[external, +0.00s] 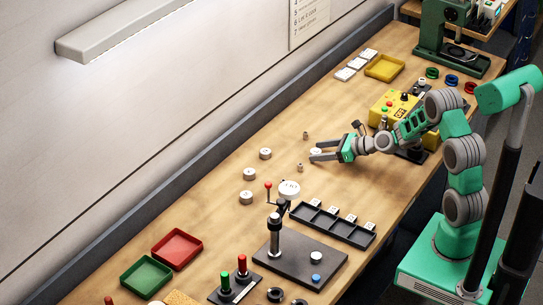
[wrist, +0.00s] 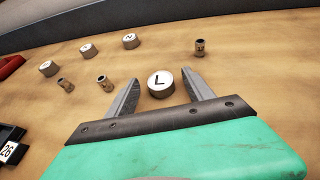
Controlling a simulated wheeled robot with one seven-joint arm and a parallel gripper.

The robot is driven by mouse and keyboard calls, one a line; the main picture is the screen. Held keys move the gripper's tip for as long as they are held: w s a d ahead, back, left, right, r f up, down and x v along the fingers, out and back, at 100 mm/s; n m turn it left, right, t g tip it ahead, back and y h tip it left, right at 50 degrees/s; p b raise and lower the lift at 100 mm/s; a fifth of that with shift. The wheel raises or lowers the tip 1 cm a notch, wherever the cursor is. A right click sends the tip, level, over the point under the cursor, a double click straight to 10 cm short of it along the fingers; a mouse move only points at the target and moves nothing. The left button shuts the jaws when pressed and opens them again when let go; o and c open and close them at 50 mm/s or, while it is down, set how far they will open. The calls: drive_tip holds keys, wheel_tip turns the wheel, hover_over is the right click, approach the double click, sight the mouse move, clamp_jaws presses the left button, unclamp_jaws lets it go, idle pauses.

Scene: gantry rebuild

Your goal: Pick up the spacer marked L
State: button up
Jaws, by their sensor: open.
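The spacer marked L (wrist: 160,83) is a short round disc with a pale top and a black L. It stands on the wooden bench between the two fingers of my gripper (wrist: 163,79), near their tips. Gaps show on both sides, so the fingers are open and not clamped on it. In the external view, my gripper (external: 315,151) reaches in low from the right, with the pale spacer (external: 316,152) small between its fingertips. Whether the fingertips touch the bench I cannot tell.
Several similar spacers (wrist: 130,40) stand beyond and to the left. Small metal bushings (wrist: 105,83) stand nearby, one (wrist: 199,48) at upper right. A black compartment tray (external: 331,224) and a fixture with a lever (external: 275,235) are nearer the front. A yellow box (external: 393,108) stands beyond my arm.

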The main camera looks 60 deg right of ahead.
drive_tip(key=shift+w, duration=0.1)
drive_tip(key=shift+c, duration=0.2)
clamp_jaws()
idle(0.4)
